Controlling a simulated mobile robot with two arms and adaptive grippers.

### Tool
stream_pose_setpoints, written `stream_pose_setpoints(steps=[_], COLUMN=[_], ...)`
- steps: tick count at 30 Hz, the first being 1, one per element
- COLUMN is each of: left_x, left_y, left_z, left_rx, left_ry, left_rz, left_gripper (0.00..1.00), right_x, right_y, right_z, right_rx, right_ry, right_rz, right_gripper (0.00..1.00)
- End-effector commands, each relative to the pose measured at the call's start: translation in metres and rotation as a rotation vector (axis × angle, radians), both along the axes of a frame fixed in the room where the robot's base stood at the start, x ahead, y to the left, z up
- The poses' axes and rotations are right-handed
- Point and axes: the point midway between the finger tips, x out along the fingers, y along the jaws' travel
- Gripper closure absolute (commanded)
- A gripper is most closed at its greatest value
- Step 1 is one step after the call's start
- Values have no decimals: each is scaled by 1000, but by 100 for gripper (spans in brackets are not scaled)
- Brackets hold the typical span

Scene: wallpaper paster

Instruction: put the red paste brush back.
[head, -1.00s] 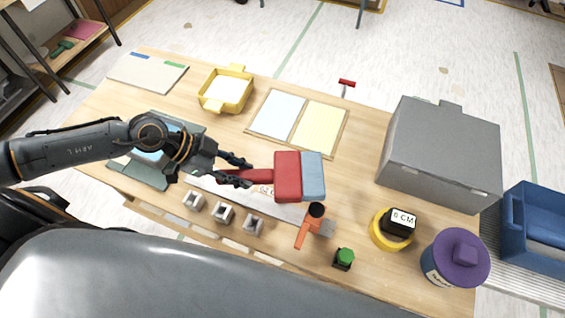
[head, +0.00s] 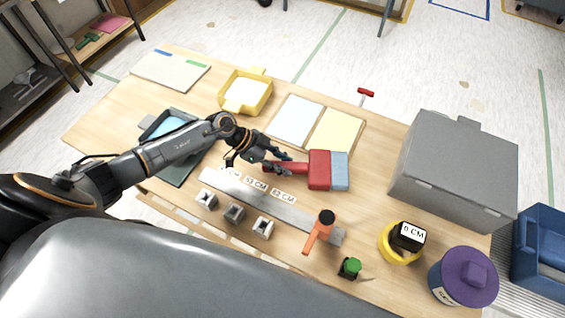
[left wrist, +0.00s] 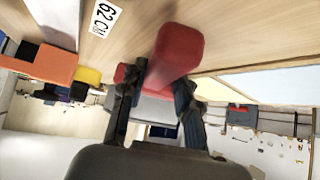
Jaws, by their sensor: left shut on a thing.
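The red paste brush (head: 319,170) has a red handle, a red block head and pale blue bristles. In the head view it is over the table in front of the two sample sheets, bristles to the right. My left gripper (head: 277,164) is shut on its handle from the left. In the left wrist view the red brush (left wrist: 178,48) rises beyond the fingers (left wrist: 160,95); its bristles are hidden. I cannot tell whether it touches the table. The dark tray (head: 168,178) with blue inside lies at the left, partly behind my arm. My right gripper is not in view.
A long metal ruler (head: 290,215) with labels lies in front of the brush. Small grey blocks (head: 234,213), an orange-handled tool (head: 318,234) and a green-topped item (head: 350,267) stand near the front edge. A grey box (head: 455,165) fills the right; a yellow tray (head: 262,100) is behind.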

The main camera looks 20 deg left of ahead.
Motion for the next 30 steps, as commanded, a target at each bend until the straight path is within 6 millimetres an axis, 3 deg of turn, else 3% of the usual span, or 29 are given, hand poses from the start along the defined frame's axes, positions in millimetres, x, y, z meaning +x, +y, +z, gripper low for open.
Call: stream_pose_setpoints(steps=[15, 16, 19, 30], left_x=[1, 1, 1, 1], left_y=[0, 0, 0, 1], left_z=[-10, -11, -10, -6], left_rx=[-1, 0, 0, 0], left_ry=[-3, -4, -4, -4], left_rz=[1, 1, 1, 1], left_gripper=[100, 67, 46, 46], right_x=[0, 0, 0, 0], right_y=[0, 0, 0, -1], right_z=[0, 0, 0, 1], right_rx=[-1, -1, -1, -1], right_ry=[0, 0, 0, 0], right_rz=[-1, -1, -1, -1], right_gripper=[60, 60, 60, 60])
